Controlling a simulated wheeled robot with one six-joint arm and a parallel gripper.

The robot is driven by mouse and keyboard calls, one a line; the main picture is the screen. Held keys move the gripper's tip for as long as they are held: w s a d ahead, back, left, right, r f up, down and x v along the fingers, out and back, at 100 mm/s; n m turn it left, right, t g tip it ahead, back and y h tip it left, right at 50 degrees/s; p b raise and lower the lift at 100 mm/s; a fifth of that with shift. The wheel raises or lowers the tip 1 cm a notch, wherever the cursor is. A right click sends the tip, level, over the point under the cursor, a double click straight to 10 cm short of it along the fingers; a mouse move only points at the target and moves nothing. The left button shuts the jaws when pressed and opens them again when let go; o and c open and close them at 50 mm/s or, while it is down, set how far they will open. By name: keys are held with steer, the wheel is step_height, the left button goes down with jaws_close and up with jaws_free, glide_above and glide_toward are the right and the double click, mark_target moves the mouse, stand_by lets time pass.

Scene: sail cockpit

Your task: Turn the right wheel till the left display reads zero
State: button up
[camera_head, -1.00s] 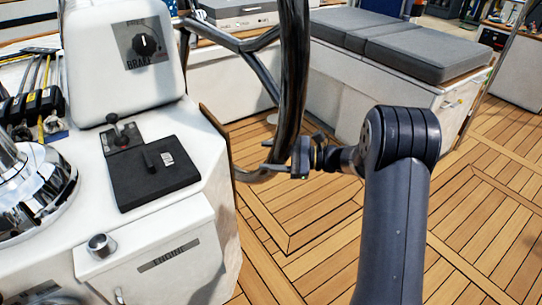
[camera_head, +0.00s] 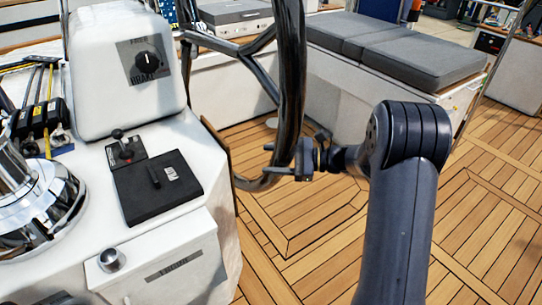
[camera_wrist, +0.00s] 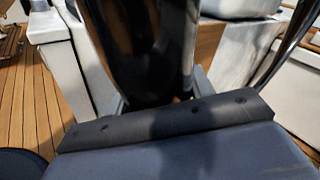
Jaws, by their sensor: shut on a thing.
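The wheel (camera_head: 291,75) is a black, glossy rim with spokes, standing upright in the middle of the head view, only partly in frame. My gripper (camera_head: 287,170) is at the lower part of its rim and is shut on it. In the wrist view the black rim (camera_wrist: 150,45) rises right in front of my gripper (camera_wrist: 158,103), whose fingertips are mostly hidden behind the gripper body. No display with a reading can be made out in these views.
A white console with a brake knob (camera_head: 147,62), a small lever (camera_head: 122,146) and a black panel (camera_head: 157,187) stands left of the wheel. A chrome winch (camera_head: 38,205) is at far left. A grey-cushioned bench (camera_head: 395,45) is behind. The teak floor (camera_head: 300,265) is clear.

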mark_target(280, 16)
steer(key=s+r+p, duration=0.1)
steer(key=r+p, duration=0.4)
steer(key=s+d+r+m+h+p, duration=0.1)
steer(key=r+p, duration=0.4)
steer(key=r, duration=0.1)
steer(key=s+r+m+h+p, duration=0.1)
steer(key=r+p, duration=0.5)
steer(key=shift+d+g, duration=0.3)
steer(key=shift+d, duration=0.05)
steer(key=r+p, duration=0.5)
steer(key=w+r+m+h+p, duration=0.1)
steer(key=r+p, duration=0.4)
steer(key=p, duration=0.1)
steer(key=r+m+g+p, duration=0.1)
steer(key=r+p, duration=0.4)
steer(key=r, duration=0.1)
steer(key=shift+w+a+h, duration=0.15)
steer(key=shift+a+h, duration=0.25)
steer(key=shift+w+a+r+p, duration=0.1)
steer(key=shift+w+r+p, duration=0.1)
steer(key=shift+r+p, duration=0.5)
steer(key=shift+w+a+r+p, duration=0.15)
steer(key=shift+r+p, duration=0.35)
steer(key=shift+p, duration=0.3)
steer(key=o, duration=1.3)
steer(key=shift+d, duration=0.2)
